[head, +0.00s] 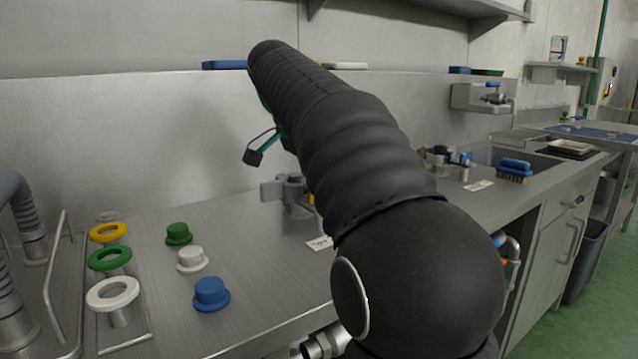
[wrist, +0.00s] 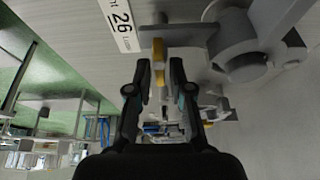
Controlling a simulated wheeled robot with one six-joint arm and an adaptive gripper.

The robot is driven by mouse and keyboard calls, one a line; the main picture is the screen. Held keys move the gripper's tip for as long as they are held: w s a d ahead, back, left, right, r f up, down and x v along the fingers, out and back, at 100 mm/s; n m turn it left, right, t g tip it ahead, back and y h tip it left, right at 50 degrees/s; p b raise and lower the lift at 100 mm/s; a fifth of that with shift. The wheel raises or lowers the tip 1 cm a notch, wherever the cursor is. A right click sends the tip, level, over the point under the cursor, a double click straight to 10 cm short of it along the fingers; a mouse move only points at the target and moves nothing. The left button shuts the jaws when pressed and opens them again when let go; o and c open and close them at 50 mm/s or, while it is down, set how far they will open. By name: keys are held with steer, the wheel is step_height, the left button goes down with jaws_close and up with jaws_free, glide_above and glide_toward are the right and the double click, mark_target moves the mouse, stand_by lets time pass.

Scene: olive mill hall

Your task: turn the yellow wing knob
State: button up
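The yellow wing knob (wrist: 159,66) shows in the wrist view as a narrow upright yellow piece beside a grey metal fitting (wrist: 241,45). My gripper (wrist: 160,65) is open, with one black fingertip on each side of the yellow piece. A gap seems to show on both sides, but I cannot tell for sure whether either finger touches it. In the head view the grey fitting (head: 289,190) stands on the steel counter, partly behind my arm.
A white label reading 26 (wrist: 122,25) lies close to the fitting. A second fitting (head: 440,159) stands farther along the counter, before a blue brush (head: 514,168). Green (head: 179,233), white (head: 192,258) and blue (head: 211,293) caps sit at the left. Bare counter lies between.

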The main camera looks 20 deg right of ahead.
steer(key=shift+o, duration=0.2)
steer(key=v, duration=0.7)
steer(key=shift+r, duration=0.25)
stand_by(0.4)
